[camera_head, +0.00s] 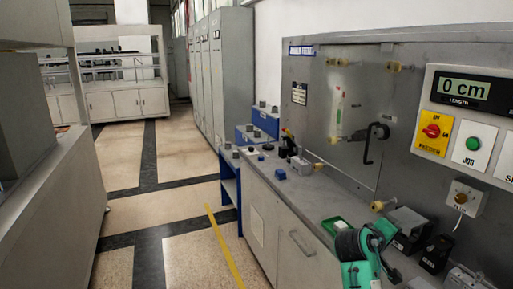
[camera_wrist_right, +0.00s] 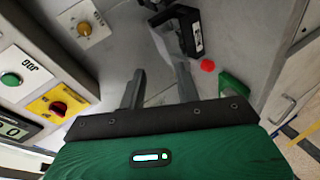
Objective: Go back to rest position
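My right gripper (camera_wrist_right: 160,80) shows in the right wrist view with its two dark fingers apart and nothing between them. In the head view the green and black end of my right arm (camera_head: 362,255) is above the near part of the grey worktop (camera_head: 305,200); its fingers cannot be made out there. My left arm and gripper are not in the head view.
The control panel has a display (camera_head: 466,90), red switch (camera_head: 432,131) and green button (camera_head: 473,144). A green tray (camera_head: 335,225) and grey-black device (camera_head: 407,222) are close to my right arm. Open floor (camera_head: 200,257) lies left of the worktop.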

